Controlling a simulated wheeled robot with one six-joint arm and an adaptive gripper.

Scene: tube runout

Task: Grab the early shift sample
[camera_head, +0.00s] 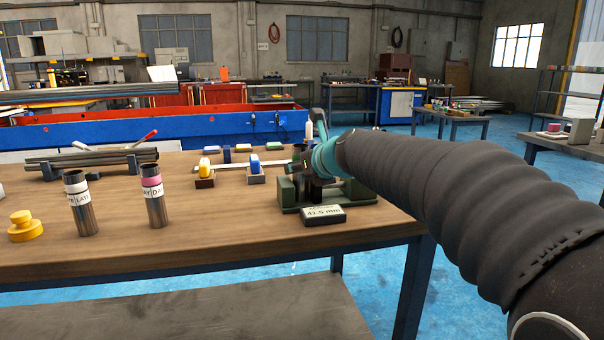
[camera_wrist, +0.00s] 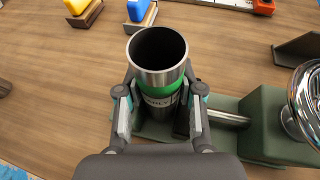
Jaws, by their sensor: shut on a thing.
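A steel tube (camera_wrist: 158,78) with a green band and a white label stands between my fingers in the wrist view. The label is partly hidden and its last letters look like "LY". My gripper (camera_wrist: 161,100) is shut on this tube, one finger on each side. The tube sits at a dark green fixture (camera_wrist: 262,112); I cannot tell whether it is lifted clear. In the head view my gripper (camera_head: 312,170) is over the fixture (camera_head: 289,194), and the tube is mostly hidden. Two other tubes stand to the left: one white-banded, "LATE" (camera_head: 80,212), one pink-banded, "DAY" (camera_head: 154,203).
A readout block (camera_head: 323,215) showing 41.5 mm lies before the fixture. Small blocks with yellow and blue tops (camera_head: 254,166) stand behind on the wooden table (camera_head: 230,235). Bars on a rack (camera_head: 90,157) and a yellow knob (camera_head: 25,230) are at left.

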